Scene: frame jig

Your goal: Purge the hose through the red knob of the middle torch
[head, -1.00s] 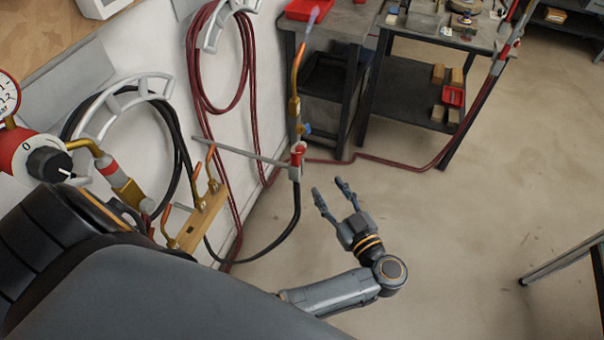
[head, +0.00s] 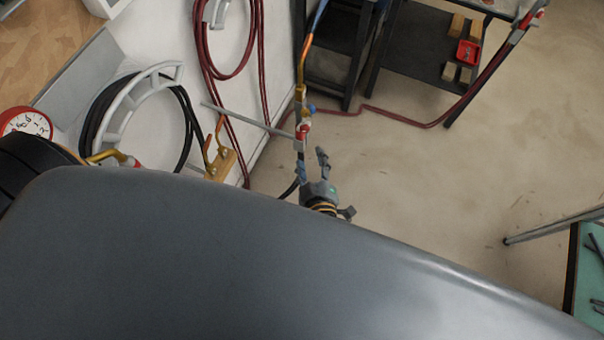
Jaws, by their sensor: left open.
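The middle torch (head: 301,93) stands upright at the end of a grey bar, its orange neck pointing up. A bluish flame (head: 320,14) shows at its tip. Its red knob (head: 303,130) is low on the body, and a blue knob (head: 311,108) sits above it. A dark hose (head: 289,189) runs from below it. My left gripper (head: 312,163) is open and empty, its fingers pointing up just below the red knob in the picture. I cannot tell whether it touches the torch. My right gripper is out of view.
Coiled hoses hang on the white wall. A dark shelf cart (head: 418,49) stands behind.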

